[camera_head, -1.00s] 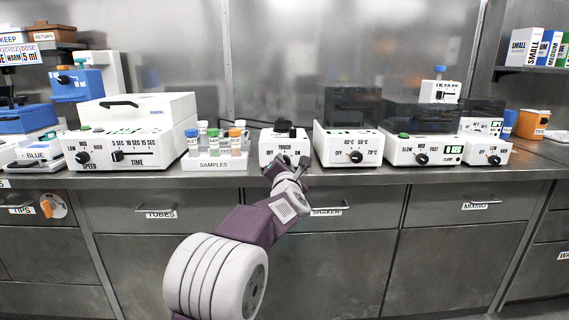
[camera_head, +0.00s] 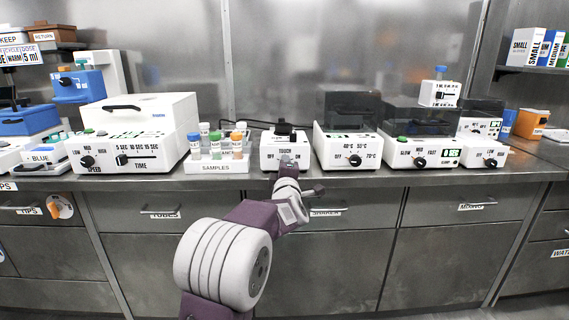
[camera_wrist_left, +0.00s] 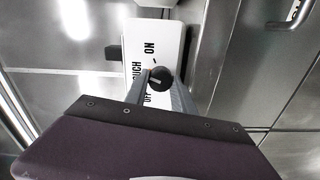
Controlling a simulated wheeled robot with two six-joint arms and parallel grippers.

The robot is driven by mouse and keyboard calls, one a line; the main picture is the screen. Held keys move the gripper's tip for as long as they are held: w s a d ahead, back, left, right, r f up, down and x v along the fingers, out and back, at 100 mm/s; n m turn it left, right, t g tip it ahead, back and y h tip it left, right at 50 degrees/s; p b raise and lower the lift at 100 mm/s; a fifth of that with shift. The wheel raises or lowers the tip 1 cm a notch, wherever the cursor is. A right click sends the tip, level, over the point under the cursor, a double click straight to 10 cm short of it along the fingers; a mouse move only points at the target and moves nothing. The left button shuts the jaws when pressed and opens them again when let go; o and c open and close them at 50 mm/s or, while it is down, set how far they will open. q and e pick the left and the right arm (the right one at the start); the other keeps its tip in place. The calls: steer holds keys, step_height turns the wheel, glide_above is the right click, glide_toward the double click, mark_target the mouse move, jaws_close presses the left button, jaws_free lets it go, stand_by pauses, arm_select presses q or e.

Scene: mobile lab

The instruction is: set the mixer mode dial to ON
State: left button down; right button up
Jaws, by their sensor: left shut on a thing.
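The mixer (camera_head: 270,152) is a small white box on the bench with a black top part. Its front is marked OFF, TOUCH and ON. In the left wrist view its white face (camera_wrist_left: 170,42) carries a round black mode dial (camera_wrist_left: 160,78) with a pale pointer line. The pointer appears turned toward the TOUCH side, away from the ON mark. My left gripper (camera_head: 287,164) is at the mixer's front and covers the dial in the head view. In the wrist view its fingers (camera_wrist_left: 162,88) are shut on the dial, one on each side. My right gripper is not in view.
A rack of sample tubes (camera_head: 216,166) stands close left of the mixer. A white device with a temperature dial (camera_head: 348,150) stands close right. Other dialled devices line the bench.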

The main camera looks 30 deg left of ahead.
arm_select(q)
steer(key=shift+d+m+p, duration=0.1)
steer(key=shift+m+p, duration=2.45)
steer(key=shift+m, duration=1.75)
steer(key=c, duration=1.1)
jaws_free()
steer(key=shift+o, duration=0.2)
